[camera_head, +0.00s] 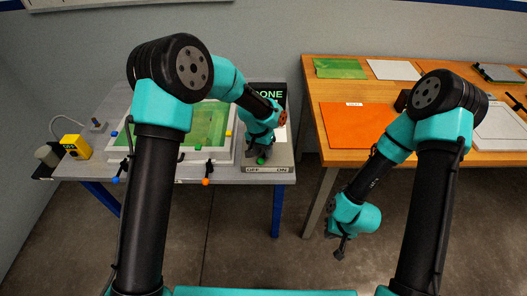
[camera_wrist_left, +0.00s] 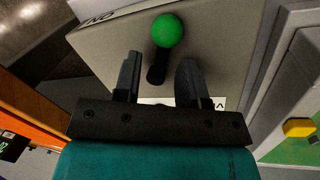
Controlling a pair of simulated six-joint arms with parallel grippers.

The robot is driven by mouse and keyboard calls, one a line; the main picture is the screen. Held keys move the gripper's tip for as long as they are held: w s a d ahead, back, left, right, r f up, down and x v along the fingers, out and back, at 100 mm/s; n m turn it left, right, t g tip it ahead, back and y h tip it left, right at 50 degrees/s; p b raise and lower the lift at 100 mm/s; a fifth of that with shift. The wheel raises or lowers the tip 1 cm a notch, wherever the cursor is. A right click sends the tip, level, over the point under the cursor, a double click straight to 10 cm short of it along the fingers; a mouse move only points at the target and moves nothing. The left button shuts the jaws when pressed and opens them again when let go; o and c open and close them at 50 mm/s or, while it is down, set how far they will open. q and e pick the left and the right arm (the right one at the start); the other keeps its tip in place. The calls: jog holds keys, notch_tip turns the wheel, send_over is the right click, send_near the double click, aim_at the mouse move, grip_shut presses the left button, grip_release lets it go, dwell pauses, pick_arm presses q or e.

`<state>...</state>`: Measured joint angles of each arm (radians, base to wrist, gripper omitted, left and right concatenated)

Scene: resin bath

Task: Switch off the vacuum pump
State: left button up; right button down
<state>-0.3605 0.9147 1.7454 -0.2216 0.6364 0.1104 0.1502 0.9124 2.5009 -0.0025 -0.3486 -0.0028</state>
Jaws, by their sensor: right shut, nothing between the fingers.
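A grey box (camera_head: 281,157) at the right end of the grey table carries OFF and ON labels along its front edge. A lever with a green ball knob (camera_head: 261,160) stands on it, nearer the OFF label in the head view. In the left wrist view the green knob (camera_wrist_left: 168,30) and its black stem show just beyond my left gripper (camera_wrist_left: 158,70). Its two fingers are open, with the stem between or just past the tips; contact cannot be told. My right gripper (camera_head: 340,250) is shut and empty, hanging over the floor.
A yellow device (camera_head: 76,147) and a grey cylinder stand at the table's left end. A framed green panel (camera_head: 203,125) with coloured clips lies in the middle. An orange sheet (camera_head: 354,127) lies on the wooden table.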

pick_arm(q)
jog(key=shift+f, duration=0.3)
jog(key=shift+c, duration=0.4)
grip_shut()
jog(key=shift+w+a+m, duration=0.1)
jog(key=shift+m, duration=0.8)
jog(key=shift+o, duration=0.4)
grip_release()
